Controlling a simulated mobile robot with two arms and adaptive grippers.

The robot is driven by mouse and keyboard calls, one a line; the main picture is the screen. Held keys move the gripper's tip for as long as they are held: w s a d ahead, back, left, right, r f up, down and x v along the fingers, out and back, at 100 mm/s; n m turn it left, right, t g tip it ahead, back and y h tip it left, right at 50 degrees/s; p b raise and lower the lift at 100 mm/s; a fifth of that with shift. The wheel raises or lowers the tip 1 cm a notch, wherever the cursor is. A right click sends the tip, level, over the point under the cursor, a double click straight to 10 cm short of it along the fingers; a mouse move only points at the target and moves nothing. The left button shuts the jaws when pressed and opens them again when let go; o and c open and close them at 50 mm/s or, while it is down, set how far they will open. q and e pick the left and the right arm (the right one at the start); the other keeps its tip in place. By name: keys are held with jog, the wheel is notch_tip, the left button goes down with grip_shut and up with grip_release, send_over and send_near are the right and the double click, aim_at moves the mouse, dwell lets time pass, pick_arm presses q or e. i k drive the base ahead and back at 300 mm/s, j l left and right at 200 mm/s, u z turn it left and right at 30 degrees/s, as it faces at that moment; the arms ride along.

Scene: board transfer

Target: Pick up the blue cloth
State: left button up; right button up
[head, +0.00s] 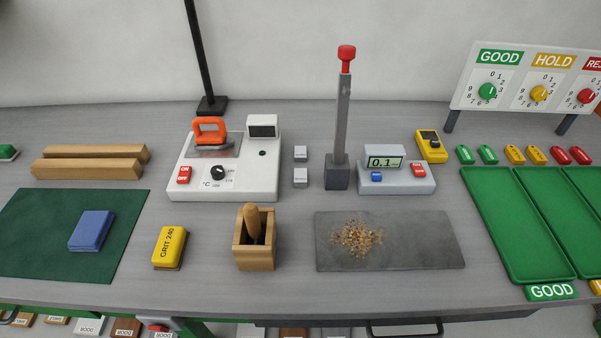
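The blue cloth (91,230) is a small folded block-like pad. It lies flat on the dark green mat (40,215) at the left of the workbench, in the mat's right half. Nothing touches or covers it. Neither of my grippers shows in the head view.
A yellow sanding block (169,248) marked GRIT 240 and a wooden holder (254,254) stand right of the mat. Two wooden bars (88,168) lie behind it. A white heating unit (228,175) is further back. A grey slab (430,240) bears shavings. Green trays (510,270) are at right.

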aim_at(89, 234)
jog(key=u, duration=1.5)
jog(key=z, duration=1.5)
jog(key=u, duration=1.5)
jog(key=z, duration=0.35)
